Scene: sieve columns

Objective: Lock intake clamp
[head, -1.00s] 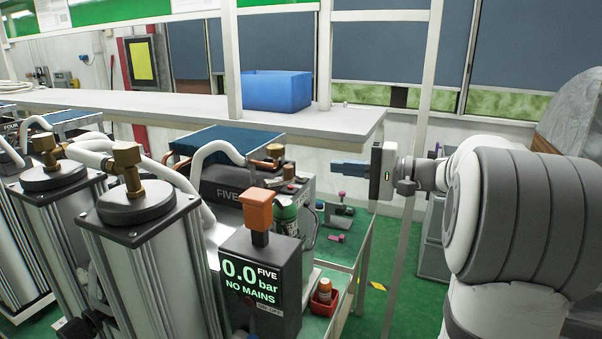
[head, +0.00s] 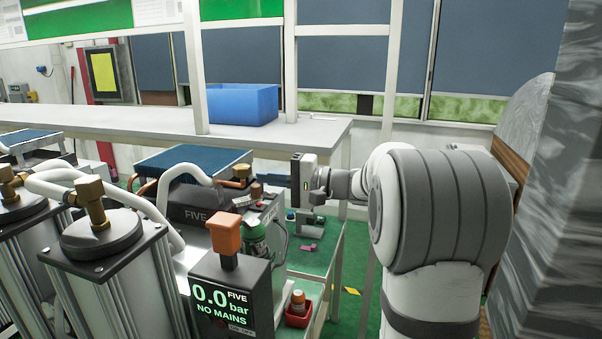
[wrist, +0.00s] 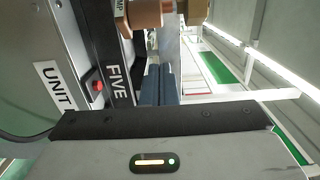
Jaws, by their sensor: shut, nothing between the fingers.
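The intake clamp is not clearly identifiable. A copper-coloured fitting (wrist: 145,14) beside a small, cut-off label ending in "MP" is at the top edge of the wrist view. In the head view, a brass fitting (head: 241,172) sits on top of the dark unit marked FIVE (head: 196,214). My gripper's blue fingers (wrist: 155,74) are shut and empty beside the FIVE panel in the wrist view, apart from the copper fitting in the picture.
An orange-topped box (head: 230,285) displays 0.0 bar and NO MAINS in front of the unit. A white hose (head: 178,180) arches over the unit's left side. A blue bin (head: 240,104) stands on the bench behind. A red button (wrist: 98,86) is beside the FIVE panel.

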